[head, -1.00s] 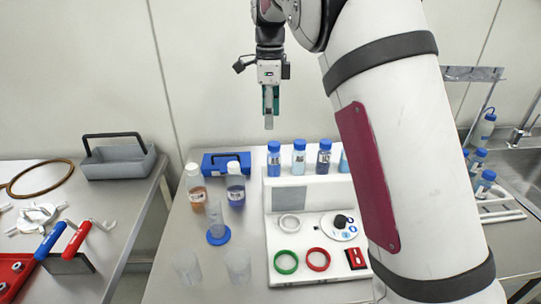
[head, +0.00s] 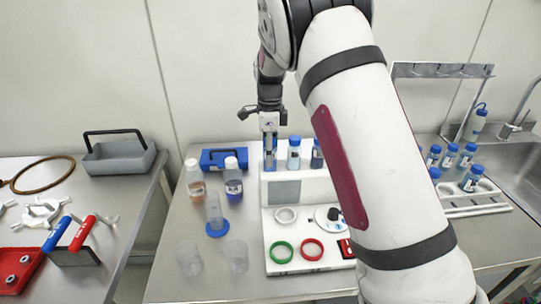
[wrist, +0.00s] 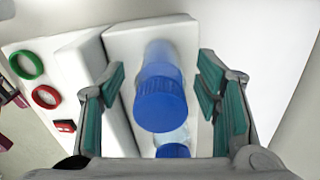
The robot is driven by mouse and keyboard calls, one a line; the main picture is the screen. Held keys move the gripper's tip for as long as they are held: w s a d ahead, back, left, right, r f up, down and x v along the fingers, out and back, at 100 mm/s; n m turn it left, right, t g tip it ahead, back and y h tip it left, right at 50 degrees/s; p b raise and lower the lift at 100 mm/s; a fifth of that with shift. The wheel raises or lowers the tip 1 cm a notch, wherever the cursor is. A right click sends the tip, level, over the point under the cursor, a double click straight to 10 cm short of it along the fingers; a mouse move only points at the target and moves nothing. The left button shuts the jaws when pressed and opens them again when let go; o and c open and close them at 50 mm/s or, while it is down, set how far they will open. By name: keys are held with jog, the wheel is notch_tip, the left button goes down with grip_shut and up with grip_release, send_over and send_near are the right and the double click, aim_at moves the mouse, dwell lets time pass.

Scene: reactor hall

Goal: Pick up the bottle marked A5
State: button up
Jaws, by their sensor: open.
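Blue-capped bottles stand in a row on the raised back of a white stand (head: 322,190). My gripper (head: 269,150) is open, pointing down over the leftmost bottle of the row and partly hiding it in the head view. In the wrist view, that bottle's blue cap (wrist: 160,98) lies between the two green-padded fingers of my gripper (wrist: 163,92), with a gap on both sides. A second blue cap (wrist: 173,150) shows just beyond it. The second bottle (head: 294,154) and third bottle (head: 317,156) stand to its right in the head view. I cannot read any label as A5.
A blue case (head: 224,158), two blue-labelled or clear bottles (head: 233,182) and clear beakers (head: 236,256) stand left of the stand. Green (head: 281,252) and red rings (head: 312,249) lie on its front. More blue-capped bottles (head: 449,156) stand by the sink at right.

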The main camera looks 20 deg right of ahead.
jog(key=shift+f, duration=0.1)
jog(key=c, duration=1.3)
